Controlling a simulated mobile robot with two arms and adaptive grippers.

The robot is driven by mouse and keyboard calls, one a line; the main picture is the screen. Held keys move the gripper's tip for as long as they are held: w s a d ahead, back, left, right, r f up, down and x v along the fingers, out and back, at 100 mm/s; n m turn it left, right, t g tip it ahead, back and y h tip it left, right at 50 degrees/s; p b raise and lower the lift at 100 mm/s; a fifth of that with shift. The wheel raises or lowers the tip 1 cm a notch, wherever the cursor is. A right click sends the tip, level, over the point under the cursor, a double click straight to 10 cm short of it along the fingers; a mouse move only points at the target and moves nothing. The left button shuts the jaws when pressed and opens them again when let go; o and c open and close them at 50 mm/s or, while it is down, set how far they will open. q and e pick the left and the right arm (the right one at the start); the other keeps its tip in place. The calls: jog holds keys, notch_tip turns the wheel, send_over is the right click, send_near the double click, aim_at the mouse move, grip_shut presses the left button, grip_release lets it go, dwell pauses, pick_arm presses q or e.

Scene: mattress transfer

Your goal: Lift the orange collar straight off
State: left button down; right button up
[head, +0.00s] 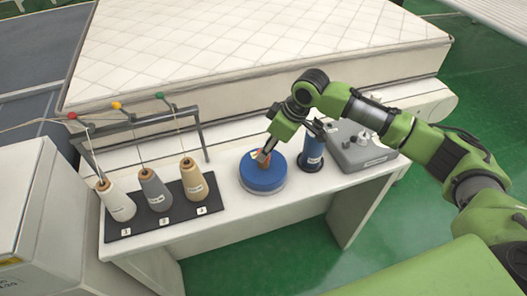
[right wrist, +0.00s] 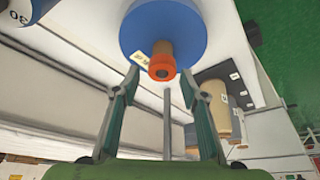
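The orange collar (right wrist: 162,68) sits around the end of a tan post (right wrist: 162,47) that rises from a round blue disc (right wrist: 190,30) in the right wrist view. In the head view the blue disc (head: 263,179) lies on a grey round base on the white table, and my gripper partly hides the post and collar. My right gripper (right wrist: 160,76) is open, its two fingers on either side of the collar with gaps showing. In the head view the right gripper (head: 263,157) comes down over the disc. My left gripper is not in view.
A dark blue spool (head: 312,150) stands close right of the disc, with a grey control box (head: 361,152) beyond it. Several thread cones, including a tan one (head: 193,181), stand left on a black mat (head: 165,226) under a thread rack (head: 140,122). A quilted mattress (head: 250,35) lies behind.

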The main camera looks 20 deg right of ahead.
jog(key=shift+x, duration=0.95)
jog(key=shift+r, duration=0.1)
jog(key=c, duration=1)
jog(key=shift+r, duration=0.1)
jog(key=s+a+r+b, duration=0.1)
jog(key=a+r, duration=0.3)
jog(key=s+a+r+b, duration=0.2)
jog(key=a+r, duration=0.2)
jog(key=a, duration=0.1)
jog(key=s+a+r+b, duration=0.1)
jog(key=a+r+b, duration=0.1)
jog(key=a+r, duration=0.2)
jog(key=shift+s+a+r, duration=0.15)
jog(key=shift+s+r, duration=0.15)
jog(key=shift+r, duration=0.15)
jog(key=shift+f, duration=0.1)
